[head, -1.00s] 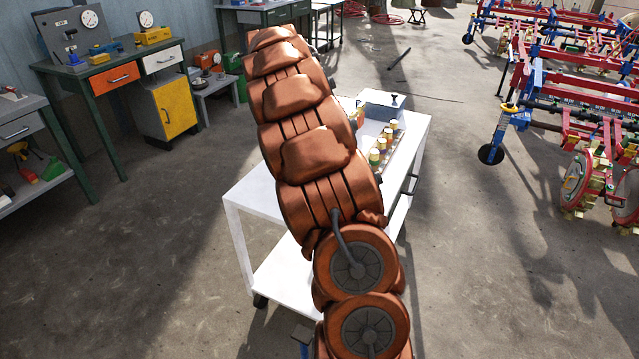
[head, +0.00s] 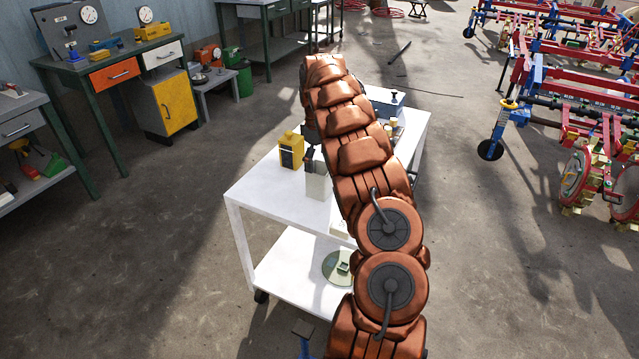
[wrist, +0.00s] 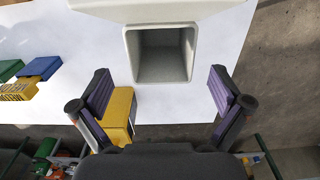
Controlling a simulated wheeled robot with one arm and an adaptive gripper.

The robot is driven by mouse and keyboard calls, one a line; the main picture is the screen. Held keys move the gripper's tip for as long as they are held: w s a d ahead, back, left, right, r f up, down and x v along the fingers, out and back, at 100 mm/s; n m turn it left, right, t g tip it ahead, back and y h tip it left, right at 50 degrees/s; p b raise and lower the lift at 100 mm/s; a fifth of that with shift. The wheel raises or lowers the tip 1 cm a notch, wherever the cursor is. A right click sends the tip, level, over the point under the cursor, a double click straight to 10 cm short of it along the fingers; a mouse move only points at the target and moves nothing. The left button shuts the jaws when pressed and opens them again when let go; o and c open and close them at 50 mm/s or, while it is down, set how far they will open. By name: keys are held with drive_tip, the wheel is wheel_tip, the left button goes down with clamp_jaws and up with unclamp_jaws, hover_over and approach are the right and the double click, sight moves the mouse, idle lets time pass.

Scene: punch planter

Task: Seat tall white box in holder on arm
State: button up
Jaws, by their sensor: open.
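In the head view, a tall white box (head: 318,184) stands upright on the white cart, partly hidden by my arm. A dark part of my gripper (head: 310,157) shows at its top. In the wrist view, my gripper (wrist: 160,88) is open and empty, with purple pads wide apart. Just beyond the fingertips, between their lines, is a pale square box with a hollow open top (wrist: 160,55), seemingly this tall box; neither finger touches it. A wide pale piece (wrist: 135,8) crosses the top edge there; I cannot tell whether it is the holder.
A yellow box (head: 291,149) stands left of the white box; in the wrist view it (wrist: 118,112) is beside the left finger. The cart top (head: 265,195) is bare at front left. Small jars (head: 390,128) and a grey box (head: 384,101) stand at the back right.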

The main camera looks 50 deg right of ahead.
sight(320, 181)
drive_tip(key=shift+s+f+p, duration=0.25)
drive_tip(key=shift+f, duration=1.05)
drive_tip(key=shift+s+f+p, duration=0.2)
drive_tip(key=shift+s+f, duration=0.05)
drive_tip(key=shift+f, duration=1.05)
drive_tip(key=c, duration=1.5)
